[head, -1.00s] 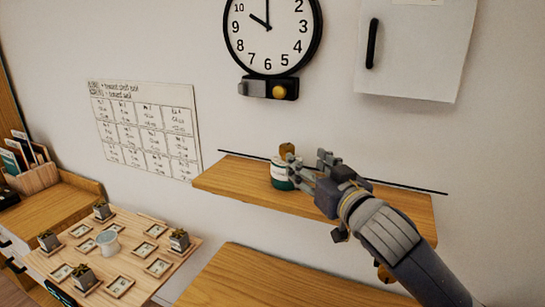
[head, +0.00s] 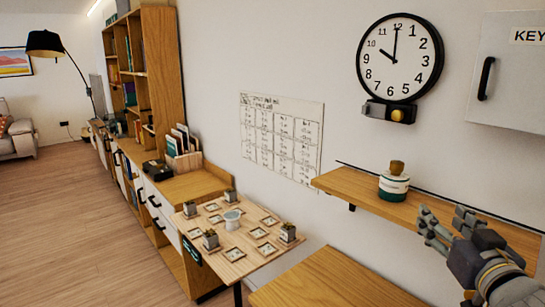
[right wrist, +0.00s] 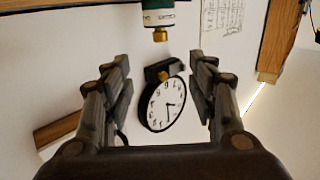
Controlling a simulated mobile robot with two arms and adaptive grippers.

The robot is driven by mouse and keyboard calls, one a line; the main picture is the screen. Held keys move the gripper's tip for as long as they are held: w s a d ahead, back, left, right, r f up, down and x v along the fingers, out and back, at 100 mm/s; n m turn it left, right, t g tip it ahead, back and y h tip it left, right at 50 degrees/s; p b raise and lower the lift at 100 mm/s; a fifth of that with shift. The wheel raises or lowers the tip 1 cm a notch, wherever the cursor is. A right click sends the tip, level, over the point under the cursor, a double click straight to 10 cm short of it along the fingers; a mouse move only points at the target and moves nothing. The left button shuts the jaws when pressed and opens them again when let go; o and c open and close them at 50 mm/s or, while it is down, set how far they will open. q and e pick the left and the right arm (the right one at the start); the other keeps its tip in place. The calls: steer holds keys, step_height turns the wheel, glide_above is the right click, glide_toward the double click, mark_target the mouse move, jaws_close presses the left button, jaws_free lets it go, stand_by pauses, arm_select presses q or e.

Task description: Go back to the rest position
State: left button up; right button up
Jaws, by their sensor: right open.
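My right gripper (head: 449,228) is open and empty at the right of the head view, in front of the wall shelf (head: 365,196). A white and green jar with a brown knob on top (head: 393,187) stands upright on that shelf, to the left of the gripper and apart from it. In the right wrist view the jar (right wrist: 158,15) shows at the top edge, beyond the open fingers (right wrist: 160,95), with nothing between them. My left gripper is not in view.
A wall clock (head: 400,58) and a white key cabinet (head: 508,75) hang above the shelf. A board table (head: 205,250) with small potted plants and square tiles stands lower left, beside a wooden bench (head: 330,285). The floor (head: 80,220) at left is open.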

steer(key=s+a+f+n+g, duration=0.1)
steer(key=s+a+f+g, duration=0.2)
steer(key=f, duration=0.9)
steer(key=s+a+f+g, duration=0.1)
steer(key=s+f+g, duration=0.3)
steer(key=f, duration=0.8)
steer(key=s+a+f+n+g+y, duration=0.1)
steer(key=s+a+f+g, duration=0.3)
steer(key=s+f, duration=0.5)
steer(key=s+a+f+n+g+y, duration=0.1)
steer(key=s+a+f+g, duration=0.2)
steer(key=s+a+f, duration=0.55)
steer(key=s+d+f+g, duration=0.1)
steer(key=s+d+f, duration=0.1)
steer(key=f, duration=1)
steer(key=s+d+f, duration=0.1)
steer(key=d+f, duration=0.1)
steer(key=f, duration=0.9)
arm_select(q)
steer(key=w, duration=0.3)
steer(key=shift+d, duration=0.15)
arm_select(e)
steer(key=s+d+f+g, duration=0.1)
steer(key=s+d+f, duration=0.2)
steer(key=s+f, duration=1.4)
steer(key=shift+s+f+g, duration=0.3)
steer(key=shift+s+f, duration=0.05)
steer(key=shift+f, duration=0.05)
steer(key=shift+d, duration=0.1)
